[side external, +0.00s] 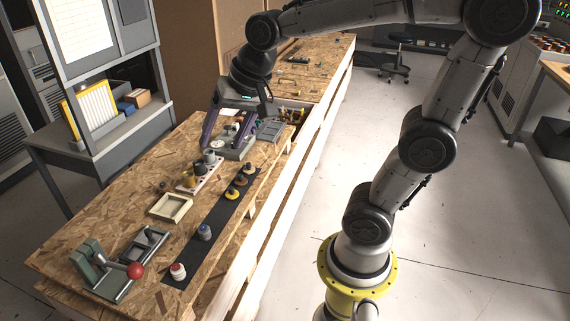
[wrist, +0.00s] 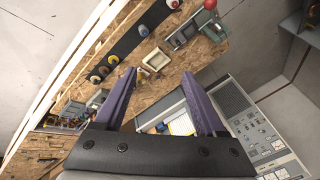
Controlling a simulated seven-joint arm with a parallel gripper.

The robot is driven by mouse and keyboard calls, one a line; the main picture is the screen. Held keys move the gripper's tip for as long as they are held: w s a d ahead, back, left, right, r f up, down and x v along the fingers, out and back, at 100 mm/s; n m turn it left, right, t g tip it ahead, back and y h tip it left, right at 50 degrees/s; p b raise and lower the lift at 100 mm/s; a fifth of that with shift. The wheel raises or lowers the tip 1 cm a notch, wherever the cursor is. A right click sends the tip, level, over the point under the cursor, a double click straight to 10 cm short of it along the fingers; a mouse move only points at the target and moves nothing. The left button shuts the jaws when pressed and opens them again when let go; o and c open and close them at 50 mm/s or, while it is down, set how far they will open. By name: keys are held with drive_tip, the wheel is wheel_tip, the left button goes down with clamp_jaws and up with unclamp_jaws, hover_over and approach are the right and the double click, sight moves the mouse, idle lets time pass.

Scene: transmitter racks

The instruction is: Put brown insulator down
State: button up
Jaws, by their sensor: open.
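A brown insulator (side external: 240,181) appears to stand in the middle of a close group on the black strip (side external: 219,213). A yellow-based insulator stands on either side of it. The group also shows in the wrist view, where the brown insulator (wrist: 104,70) is small. A blue insulator (side external: 204,232) and a red-and-white one (side external: 178,271) stand farther along the strip. My gripper (side external: 222,147) is open and empty above the far part of the bench, beyond the group. Its purple fingers are spread wide in the wrist view (wrist: 157,77).
A narrow rack (side external: 206,182) with several insulators stands left of the strip. A cream tray (side external: 171,206) lies nearer. A lever press with a red knob (side external: 135,270) stands at the near end. A grey meter box (side external: 238,148) sits below my gripper.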

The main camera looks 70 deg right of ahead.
drive_tip(key=shift+o, duration=0.4)
drive_tip(key=s+a+f+n, duration=0.1)
drive_tip(key=s+f+n, duration=0.2)
drive_tip(key=s+n, duration=0.6)
drive_tip(key=s, duration=0.3)
drive_tip(key=shift+s+a, duration=0.15)
drive_tip(key=shift+a, duration=0.1)
drive_tip(key=shift+s+f, duration=0.1)
drive_tip(key=shift+s, duration=0.2)
drive_tip(key=shift+w+n, duration=0.1)
drive_tip(key=shift+n, duration=0.2)
